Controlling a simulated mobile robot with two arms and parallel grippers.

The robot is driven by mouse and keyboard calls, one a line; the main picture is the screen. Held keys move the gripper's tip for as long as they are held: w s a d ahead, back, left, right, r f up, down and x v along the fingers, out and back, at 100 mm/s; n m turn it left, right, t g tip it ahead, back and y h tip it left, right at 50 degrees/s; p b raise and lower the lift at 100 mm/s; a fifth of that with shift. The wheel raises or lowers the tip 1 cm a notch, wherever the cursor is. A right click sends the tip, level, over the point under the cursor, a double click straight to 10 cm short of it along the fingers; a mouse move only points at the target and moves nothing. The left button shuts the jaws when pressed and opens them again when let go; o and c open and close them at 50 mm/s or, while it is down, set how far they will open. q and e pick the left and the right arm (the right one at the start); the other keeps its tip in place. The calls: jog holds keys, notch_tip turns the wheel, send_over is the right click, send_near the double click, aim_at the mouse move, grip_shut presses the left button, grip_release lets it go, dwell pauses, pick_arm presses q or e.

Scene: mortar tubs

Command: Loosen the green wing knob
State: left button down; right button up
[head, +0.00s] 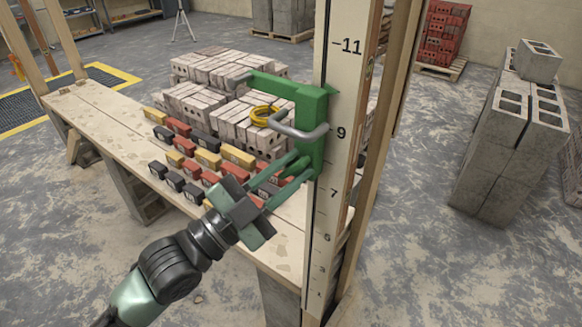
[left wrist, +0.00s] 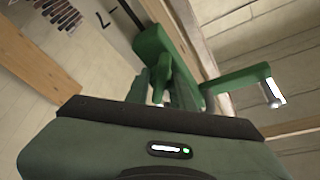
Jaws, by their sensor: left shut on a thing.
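A green slider bracket (head: 311,125) sits on the upright white measuring pole (head: 328,205), near the 9 mark. A green arm reaches left from its top and a grey metal handle bows out from its side. The green wing knob (head: 299,168) is low on the bracket, partly covered by my fingers. My left gripper (head: 290,170) reaches up from the lower left and is shut on the knob. In the left wrist view the knob (left wrist: 160,72) stands between my two fingers, in front of the bracket (left wrist: 152,42). My right gripper is not in view.
Grey concrete blocks (head: 500,140) stand at right. Red bricks (head: 443,32) on a pallet are behind. Floor between is clear.

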pick_arm(q)
jog(key=n+t+p, duration=0.1)
jog(key=n, duration=0.2)
jog(key=n+t+y+p, duration=0.1)
jog(key=n, duration=0.2)
jog(key=shift+r+t, duration=0.15)
jog(key=shift+t, duration=0.25)
jog(key=shift+n+t+y+p, duration=0.45)
jog(key=shift+n+y+p, duration=0.1)
jog(key=shift+n, duration=0.75)
jog(key=shift+n+t+y+p, duration=0.45)
jog(key=shift+n+p, duration=0.05)
jog(key=shift+n, duration=1.1)
jog(key=c, duration=1.2)
grip_release()
